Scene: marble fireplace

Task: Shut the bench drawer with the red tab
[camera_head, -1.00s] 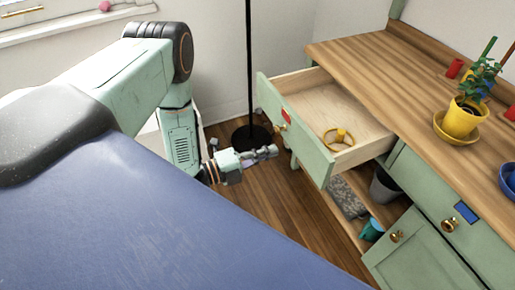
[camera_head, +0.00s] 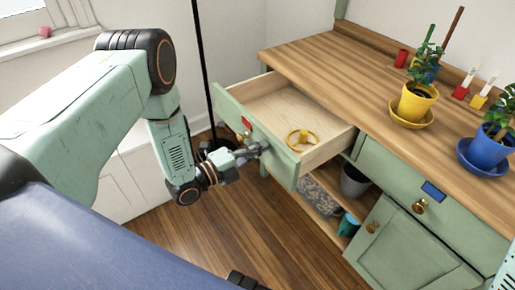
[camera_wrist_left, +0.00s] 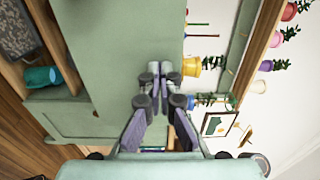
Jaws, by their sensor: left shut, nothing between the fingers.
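The bench drawer (camera_head: 287,169) is pulled well out of the green bench, with the red tab (camera_head: 247,122) on its front. A yellow handwheel (camera_head: 302,138) lies inside it. My left gripper (camera_head: 263,147) is shut and empty, right at the outer face of the drawer front, beside the brass knob, which is partly hidden. In the left wrist view the shut fingertips (camera_wrist_left: 161,70) point at a broad green panel (camera_wrist_left: 118,45), which looks like the drawer front. I cannot tell whether they touch it. My right gripper does not show clearly.
A second drawer with a blue tab (camera_head: 433,191) is shut at the right, above a cabinet door (camera_head: 402,250). Potted plants stand on the wooden top (camera_head: 330,60). A grey bin (camera_head: 354,182) and a teal cup (camera_head: 348,225) are below. A black pole stands behind my gripper.

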